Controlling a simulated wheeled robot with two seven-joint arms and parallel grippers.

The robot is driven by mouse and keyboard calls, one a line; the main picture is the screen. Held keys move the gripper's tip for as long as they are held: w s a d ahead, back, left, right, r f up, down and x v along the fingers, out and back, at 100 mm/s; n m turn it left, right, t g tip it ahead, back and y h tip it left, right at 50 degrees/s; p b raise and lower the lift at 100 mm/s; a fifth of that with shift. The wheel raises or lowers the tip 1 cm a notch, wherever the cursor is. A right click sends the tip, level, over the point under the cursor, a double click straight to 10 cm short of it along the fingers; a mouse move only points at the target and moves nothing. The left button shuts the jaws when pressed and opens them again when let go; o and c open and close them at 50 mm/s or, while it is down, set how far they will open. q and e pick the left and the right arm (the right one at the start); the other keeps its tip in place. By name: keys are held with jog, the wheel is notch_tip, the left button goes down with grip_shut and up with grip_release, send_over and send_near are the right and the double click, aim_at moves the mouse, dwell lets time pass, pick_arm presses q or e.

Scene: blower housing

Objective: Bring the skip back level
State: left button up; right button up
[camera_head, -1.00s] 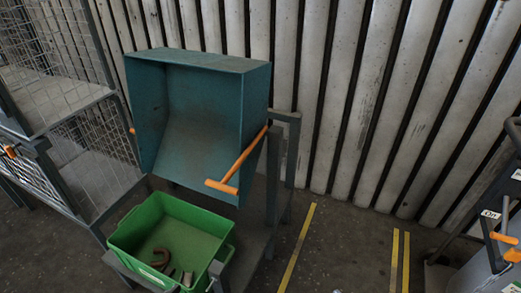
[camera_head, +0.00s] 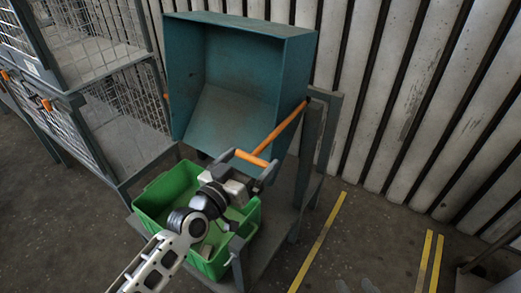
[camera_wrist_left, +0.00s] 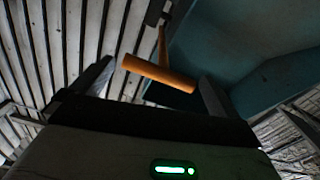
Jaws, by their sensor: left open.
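The teal skip (camera_head: 235,75) is tipped forward on its grey stand (camera_head: 312,145), its open side facing me. An orange lever (camera_head: 285,128) runs down from its right side and ends in an orange crossbar grip (camera_head: 252,158). My left gripper (camera_head: 250,165) is open at this grip. In the left wrist view the grip (camera_wrist_left: 158,73) lies across the gap between the two spread fingers, and the skip's underside (camera_wrist_left: 230,45) is behind it. I cannot tell whether the fingers touch the grip. My right gripper is out of view.
A green bin (camera_head: 155,205) stands below the skip, partly hidden by my left arm. A wire mesh cage (camera_head: 105,75) stands at the left. A ribbed metal wall (camera_head: 420,90) is behind. The floor at the right, with yellow lines (camera_head: 320,240), is mostly clear.

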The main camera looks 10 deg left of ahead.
pick_arm(q)
jog(key=x, duration=0.5)
jog(key=shift+w, duration=0.1)
